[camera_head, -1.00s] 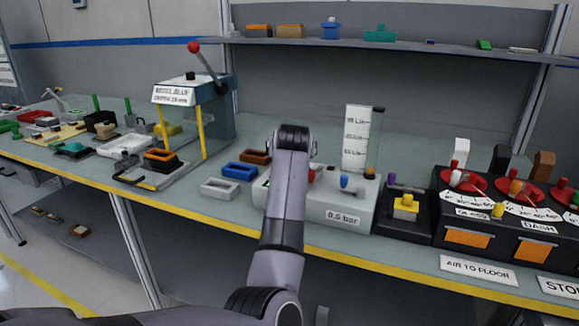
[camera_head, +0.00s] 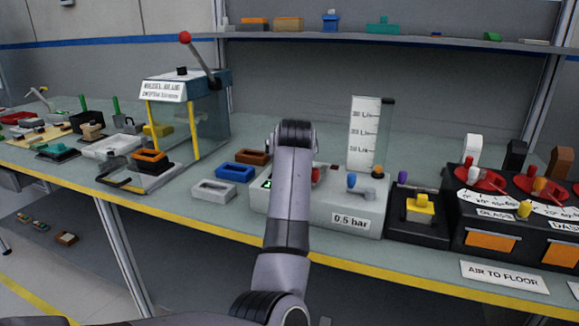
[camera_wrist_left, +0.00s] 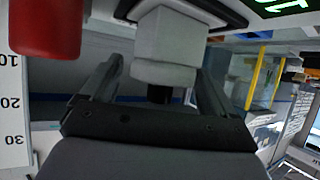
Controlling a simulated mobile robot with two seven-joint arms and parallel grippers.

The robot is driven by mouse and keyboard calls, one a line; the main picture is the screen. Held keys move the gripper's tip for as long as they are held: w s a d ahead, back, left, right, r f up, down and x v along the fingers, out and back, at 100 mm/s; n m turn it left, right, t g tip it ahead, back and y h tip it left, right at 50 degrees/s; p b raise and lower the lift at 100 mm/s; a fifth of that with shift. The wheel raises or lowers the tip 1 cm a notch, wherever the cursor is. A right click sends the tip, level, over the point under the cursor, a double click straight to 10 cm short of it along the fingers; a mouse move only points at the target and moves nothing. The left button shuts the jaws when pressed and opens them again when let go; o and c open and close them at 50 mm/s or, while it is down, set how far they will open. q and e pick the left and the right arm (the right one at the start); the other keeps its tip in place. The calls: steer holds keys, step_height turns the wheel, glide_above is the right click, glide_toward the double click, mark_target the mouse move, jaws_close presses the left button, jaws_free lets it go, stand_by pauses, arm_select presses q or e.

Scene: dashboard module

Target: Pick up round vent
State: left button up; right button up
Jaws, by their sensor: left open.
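I cannot make out a part that is clearly the round vent in either view. My left arm (camera_head: 291,190) reaches over the grey test unit marked 0.5 bar (camera_head: 350,205). Its gripper is hidden behind the arm in the head view. In the left wrist view my left gripper (camera_wrist_left: 155,85) is open, with a finger on each side of a pale grey block (camera_wrist_left: 165,50). The block has a dark stub below it in the picture. I cannot tell whether the fingers touch it. My right gripper is not in view.
A red knob (camera_wrist_left: 45,25) is close beside the left gripper. A clear column with a scale (camera_head: 365,135) rises behind the test unit. Blue (camera_head: 235,172), white (camera_head: 213,191) and brown (camera_head: 253,157) frames lie left of it. A black unit with a yellow part (camera_head: 419,210) stands right.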

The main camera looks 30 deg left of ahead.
arm_select(q)
steer(key=shift+w+a+f, duration=0.15)
steer(key=shift+w+a, duration=0.05)
steer(key=shift+w, duration=0.1)
steer(key=shift+s, duration=0.1)
steer(key=c, duration=1.2)
